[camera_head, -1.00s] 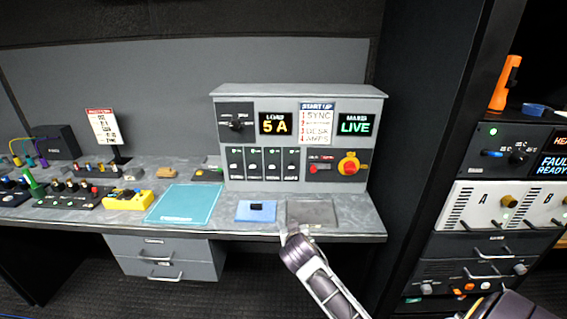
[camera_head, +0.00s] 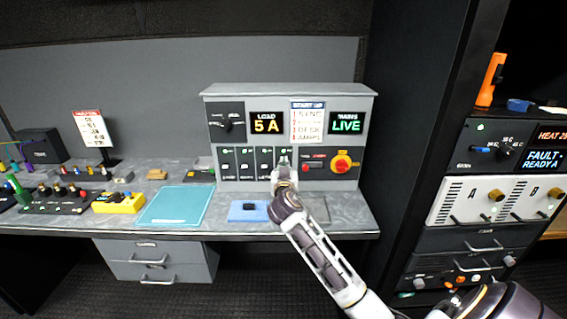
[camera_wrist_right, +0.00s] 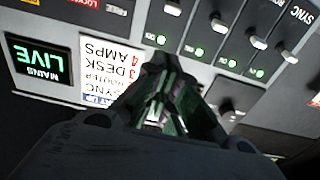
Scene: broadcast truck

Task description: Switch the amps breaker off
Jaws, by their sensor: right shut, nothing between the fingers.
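The grey power panel holds a row of several breakers with white levers. The rightmost breaker in the head view (camera_head: 285,152), taken from its place in the row as the amps breaker, is partly hidden by my right gripper (camera_head: 282,168). In the upside-down wrist view this breaker's lever (camera_wrist_right: 172,9) is at the top, and a green light (camera_wrist_right: 161,39) glows by it. My right gripper (camera_wrist_right: 162,68) is shut and empty, its tips close to that light; contact cannot be told. My left gripper is out of view.
A red-and-yellow rotary switch (camera_head: 342,162) sits right of the breakers. The load display (camera_head: 266,123) reads 5 A and the mains display (camera_head: 346,123) reads LIVE. A blue pad (camera_head: 240,213) lies on the desk below. A black rack wall stands at right.

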